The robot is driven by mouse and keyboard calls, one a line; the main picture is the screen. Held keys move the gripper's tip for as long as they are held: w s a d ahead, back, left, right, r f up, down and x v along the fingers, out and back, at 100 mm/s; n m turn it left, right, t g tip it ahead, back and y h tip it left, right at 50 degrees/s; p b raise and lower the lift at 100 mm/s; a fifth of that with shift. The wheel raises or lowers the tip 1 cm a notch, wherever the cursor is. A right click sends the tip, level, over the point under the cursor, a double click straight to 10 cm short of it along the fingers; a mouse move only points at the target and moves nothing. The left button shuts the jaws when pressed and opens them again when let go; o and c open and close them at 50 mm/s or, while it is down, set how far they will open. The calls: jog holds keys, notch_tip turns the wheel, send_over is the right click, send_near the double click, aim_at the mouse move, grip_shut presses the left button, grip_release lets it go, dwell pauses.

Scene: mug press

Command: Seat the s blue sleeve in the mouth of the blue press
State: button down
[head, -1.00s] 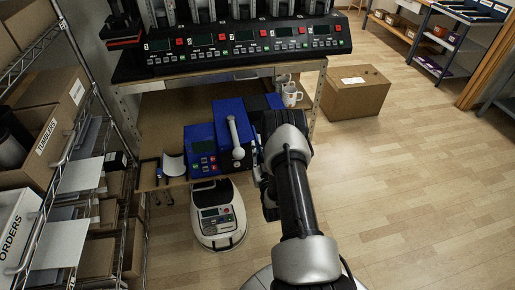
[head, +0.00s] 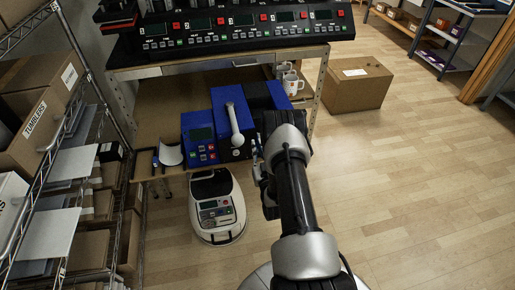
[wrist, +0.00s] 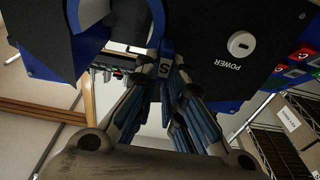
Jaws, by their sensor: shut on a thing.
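The blue press (head: 230,122) stands on the low bench in the head view, with a light lever on top and a blue control box (head: 200,141) at its left. My gripper (head: 257,148) is at the press's right side, mostly hidden by my arm. In the wrist view my gripper (wrist: 166,84) is shut on the s blue sleeve (wrist: 165,68), whose blue tab marked S shows between the fingertips. The rest of the sleeve is hard to make out. A curved blue-edged opening (wrist: 91,12) of the press shows at upper left, apart from the tab.
A black face marked POWER (wrist: 235,65) is close to the right of my fingers. White mugs (head: 292,84) stand behind on the right. Open floor lies at right; a shelf rack (head: 70,190) stands at left.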

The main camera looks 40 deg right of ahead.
dwell(0.3)
jog(key=c, duration=1.6)
grip_release()
jog(key=o, duration=1.4)
jog(key=shift+r, duration=0.1)
